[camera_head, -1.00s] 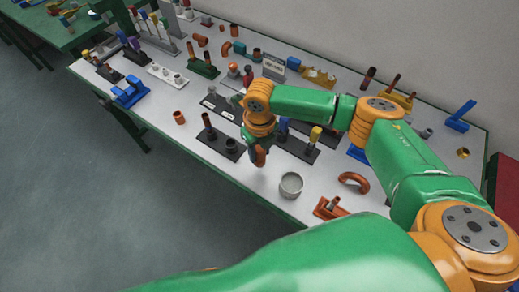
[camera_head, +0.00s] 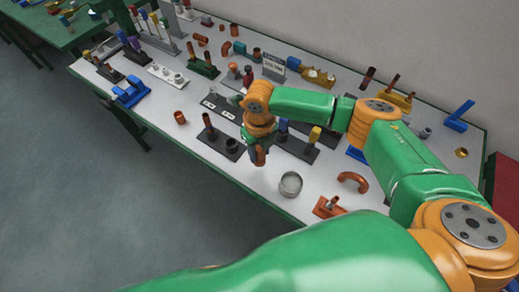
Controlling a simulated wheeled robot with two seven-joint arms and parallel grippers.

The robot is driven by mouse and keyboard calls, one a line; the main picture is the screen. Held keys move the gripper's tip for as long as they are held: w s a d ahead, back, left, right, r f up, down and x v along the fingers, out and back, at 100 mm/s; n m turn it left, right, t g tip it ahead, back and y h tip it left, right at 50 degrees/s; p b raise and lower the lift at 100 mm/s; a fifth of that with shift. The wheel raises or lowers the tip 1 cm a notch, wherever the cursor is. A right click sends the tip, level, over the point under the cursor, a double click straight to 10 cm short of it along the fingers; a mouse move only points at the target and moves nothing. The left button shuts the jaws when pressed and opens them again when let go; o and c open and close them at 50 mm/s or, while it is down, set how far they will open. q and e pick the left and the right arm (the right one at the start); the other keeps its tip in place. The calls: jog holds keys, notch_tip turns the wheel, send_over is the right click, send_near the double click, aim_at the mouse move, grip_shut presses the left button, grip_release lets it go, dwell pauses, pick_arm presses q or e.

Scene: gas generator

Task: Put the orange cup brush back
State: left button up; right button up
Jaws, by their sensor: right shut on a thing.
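My right gripper (camera_head: 258,149) hangs over the front middle of the grey-white table, pointing down, with its fingers small and partly hidden by the wrist. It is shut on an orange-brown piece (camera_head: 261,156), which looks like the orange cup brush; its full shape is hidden. A black base with a brown post and a dark round holder (camera_head: 232,146) stands just left of the gripper. Another black base with a yellow-topped post (camera_head: 314,134) stands just right of it. My left gripper is not in view.
A grey metal cup (camera_head: 291,184) stands near the front edge, right of the gripper. A curved copper pipe (camera_head: 353,181) and an orange stand (camera_head: 329,206) lie farther right. A short copper piece (camera_head: 180,117) and a blue stand (camera_head: 131,92) are to the left. Racks fill the back.

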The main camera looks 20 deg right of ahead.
jog(key=shift+f, duration=0.1)
jog(key=shift+f+b, duration=2.05)
jog(key=shift+f, duration=0.6)
jog(key=o, duration=1.2)
jog(key=shift+r, duration=0.15)
